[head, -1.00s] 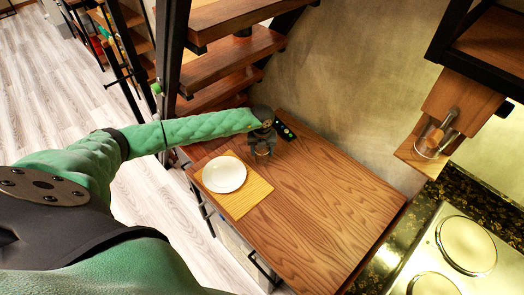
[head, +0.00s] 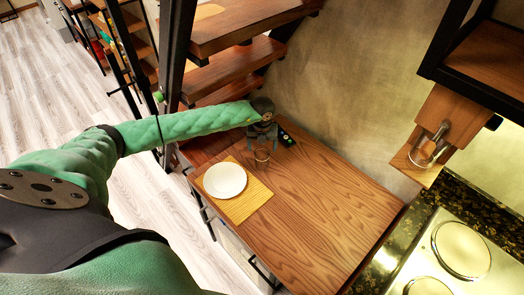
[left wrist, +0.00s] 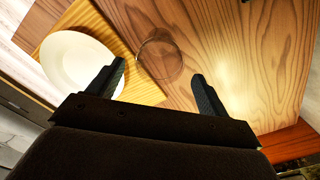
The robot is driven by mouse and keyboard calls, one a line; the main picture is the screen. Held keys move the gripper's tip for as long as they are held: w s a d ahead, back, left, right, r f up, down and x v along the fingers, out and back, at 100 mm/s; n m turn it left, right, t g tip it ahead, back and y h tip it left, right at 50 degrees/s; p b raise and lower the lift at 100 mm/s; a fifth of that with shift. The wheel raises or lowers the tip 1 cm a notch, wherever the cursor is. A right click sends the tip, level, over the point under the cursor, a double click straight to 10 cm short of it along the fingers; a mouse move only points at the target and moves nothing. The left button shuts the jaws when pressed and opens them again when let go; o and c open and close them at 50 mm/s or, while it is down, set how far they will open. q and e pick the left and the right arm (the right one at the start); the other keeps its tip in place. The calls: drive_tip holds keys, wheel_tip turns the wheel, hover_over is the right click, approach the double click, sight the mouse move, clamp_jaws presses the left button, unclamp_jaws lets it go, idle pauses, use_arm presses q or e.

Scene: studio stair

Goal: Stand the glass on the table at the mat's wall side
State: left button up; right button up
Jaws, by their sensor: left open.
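The clear glass (head: 262,154) stands upright on the wooden table (head: 310,220), beside the wall-side edge of the yellow mat (head: 245,208) and apart from it. In the left wrist view the glass (left wrist: 158,60) shows as a faint round outline just off the mat (left wrist: 140,92). My left gripper (head: 262,137) is open and empty, just behind and above the glass in the head view. In the left wrist view its two fingers (left wrist: 158,72) are spread, with the glass ahead of the gap between them. My right gripper is not in view.
A white plate (head: 225,180) lies on the mat. Stair treads (head: 235,70) rise behind my left arm. A wall shelf with glassware (head: 428,150) and a hob (head: 460,248) are right. The table's right part is clear.

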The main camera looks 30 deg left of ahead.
use_arm(q)
drive_tip(key=shift+r+p, duration=0.55)
drive_tip(key=shift+r, duration=1.95)
